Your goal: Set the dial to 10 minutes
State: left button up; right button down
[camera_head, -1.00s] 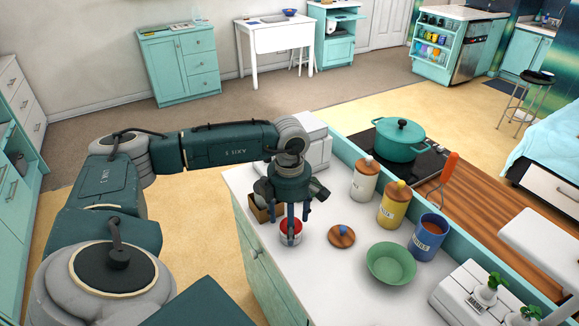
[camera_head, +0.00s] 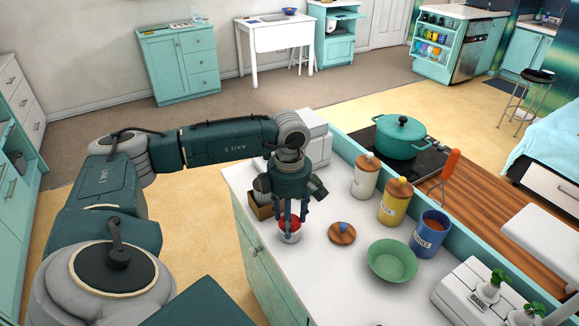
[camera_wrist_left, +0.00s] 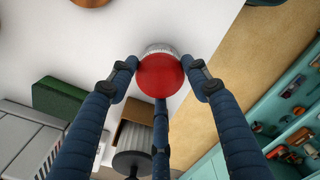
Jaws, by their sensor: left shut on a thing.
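The dial is a small round timer (camera_head: 289,234) with a red top and a pale lower part, standing on the white counter near its front left edge. In the left wrist view its red dome (camera_wrist_left: 160,76) and a pale band with fine marks show between my fingers; the numbers are too small to read. My left gripper (camera_head: 290,222) points down over the timer, and its fingers are closed around the red top. It also shows in the left wrist view (camera_wrist_left: 160,82). My right gripper is not in view.
A wooden lid with a blue knob (camera_head: 342,233) and a green bowl (camera_head: 392,262) stand right of the timer. Canisters (camera_head: 394,205) line the counter's back. A brown box (camera_head: 262,207) stands close behind my gripper. The counter's front middle is clear.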

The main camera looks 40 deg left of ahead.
pick_arm(q)
jog(key=shift+f+m+b, duration=0.15)
jog(key=shift+m+b, duration=0.35)
jog(key=shift+m, duration=0.3)
jog(key=shift+r+m, duration=0.2)
jog(key=shift+m, duration=0.2)
dwell(0.3)
jog(key=o, duration=1.2)
jog(key=shift+c, duration=0.2)
jog(key=shift+r, duration=0.1)
notch_tip(320, 180, up, 12)
